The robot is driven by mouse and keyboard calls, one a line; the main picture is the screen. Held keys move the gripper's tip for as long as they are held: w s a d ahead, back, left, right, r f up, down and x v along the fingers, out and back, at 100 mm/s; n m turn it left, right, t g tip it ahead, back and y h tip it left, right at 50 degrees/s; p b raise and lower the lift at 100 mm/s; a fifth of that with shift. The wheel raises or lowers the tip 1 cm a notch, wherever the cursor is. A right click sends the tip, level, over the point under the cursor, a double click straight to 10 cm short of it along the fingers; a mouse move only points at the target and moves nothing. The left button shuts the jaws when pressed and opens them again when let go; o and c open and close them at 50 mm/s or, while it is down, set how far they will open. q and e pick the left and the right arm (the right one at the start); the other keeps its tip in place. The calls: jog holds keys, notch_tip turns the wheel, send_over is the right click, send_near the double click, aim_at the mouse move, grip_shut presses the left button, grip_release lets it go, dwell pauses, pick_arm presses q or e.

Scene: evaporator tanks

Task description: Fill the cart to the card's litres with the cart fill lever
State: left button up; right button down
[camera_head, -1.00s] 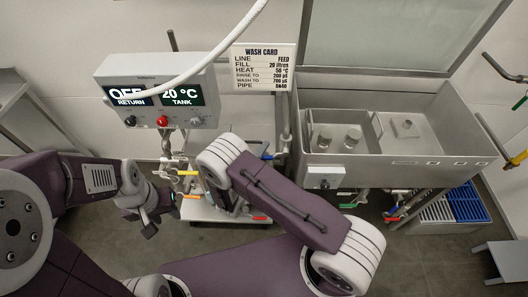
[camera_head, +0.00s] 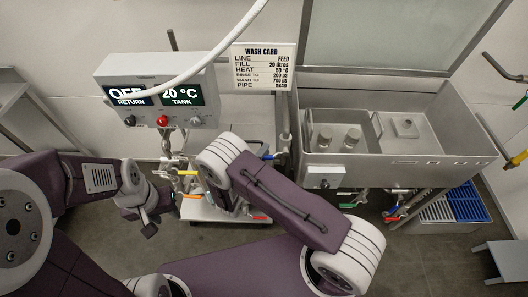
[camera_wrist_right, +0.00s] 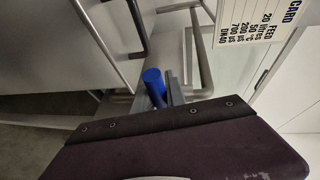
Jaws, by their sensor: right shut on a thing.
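The wash card (camera_head: 264,68) reads line FEED, fill 20 litres and heat 50 °C. It also shows at the top right of the right wrist view (camera_wrist_right: 288,40). My right gripper (camera_wrist_right: 162,90) is shut on a blue handle (camera_wrist_right: 152,78) in that view; only the handle's end shows beside the fingers. In the head view a blue lever (camera_head: 268,157) shows just right of my right wrist, and my right fingers are hidden behind the arm. My left gripper (camera_head: 150,218) hangs left of the pale cart (camera_head: 205,211); its jaw gap is unclear.
The control box (camera_head: 160,92) reads OFF for return and 20 °C for tank. Yellow (camera_head: 187,173), orange (camera_head: 192,195) and red (camera_head: 260,218) handles crowd the pipes below. The steel tank (camera_head: 395,120) stands at the right.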

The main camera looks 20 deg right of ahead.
dwell(0.7)
jog(key=r+m+p, duration=0.1)
jog(key=r+m+y+p, duration=0.1)
jog(key=p, duration=0.1)
jog(key=r+m+y+p, duration=0.1)
jog(key=shift+s+d+r+m+p, duration=0.1)
jog(key=shift+d+r+m+p, duration=0.2)
jog(key=shift+m, duration=0.1)
jog(key=c, duration=1.4)
grip_release()
jog(key=shift+g+y, duration=0.3)
jog(key=shift+o, duration=0.2)
jog(key=b+v, duration=0.1)
jog(key=v, duration=0.8)
